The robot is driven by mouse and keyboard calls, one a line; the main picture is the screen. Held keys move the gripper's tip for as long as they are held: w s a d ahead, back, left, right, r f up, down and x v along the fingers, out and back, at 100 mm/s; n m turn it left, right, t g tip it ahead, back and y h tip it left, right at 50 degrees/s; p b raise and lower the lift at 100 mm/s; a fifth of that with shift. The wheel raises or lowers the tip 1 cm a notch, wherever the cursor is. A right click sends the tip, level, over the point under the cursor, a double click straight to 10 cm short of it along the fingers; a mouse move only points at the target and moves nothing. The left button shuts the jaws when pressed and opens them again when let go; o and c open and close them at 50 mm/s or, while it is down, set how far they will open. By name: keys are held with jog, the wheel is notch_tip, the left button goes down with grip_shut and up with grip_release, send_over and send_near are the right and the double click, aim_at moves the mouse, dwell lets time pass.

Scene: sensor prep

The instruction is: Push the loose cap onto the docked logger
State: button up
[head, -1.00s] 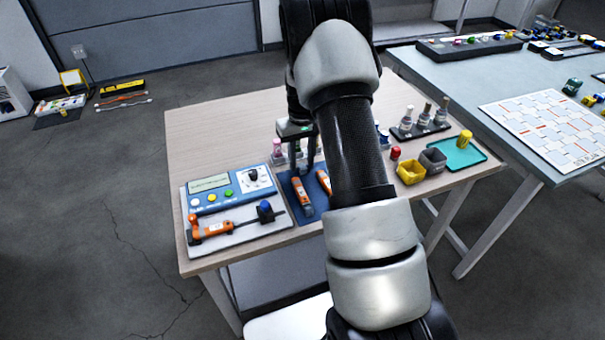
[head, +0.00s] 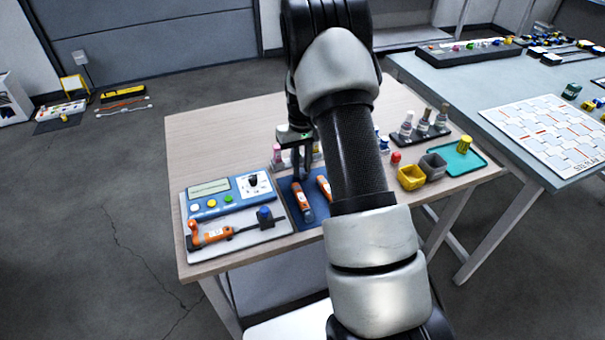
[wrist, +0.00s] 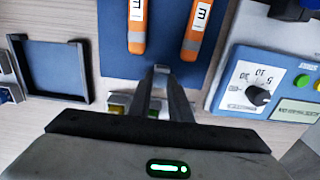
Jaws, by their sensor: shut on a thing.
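My gripper (head: 302,172) is low over the far end of the blue mat (head: 289,196). In the wrist view its fingers (wrist: 161,72) are close together on something small and greyish that I cannot identify. Two orange loggers with white labels lie on the mat, a left one (head: 303,203) and a right one (head: 324,188), just beyond the fingertips in the wrist view. I cannot make out a loose cap for certain.
A blue meter with a dial (head: 228,193) stands behind the plate. Yellow (head: 411,177) and grey (head: 433,164) bins, a teal tray (head: 463,164) and a bottle rack (head: 420,134) stand right. Small bottles (head: 277,154) stand by my gripper. The table's back left is clear.

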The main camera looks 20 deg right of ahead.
jog(key=shift+r+p, duration=1.4)
jog(key=shift+r, duration=1)
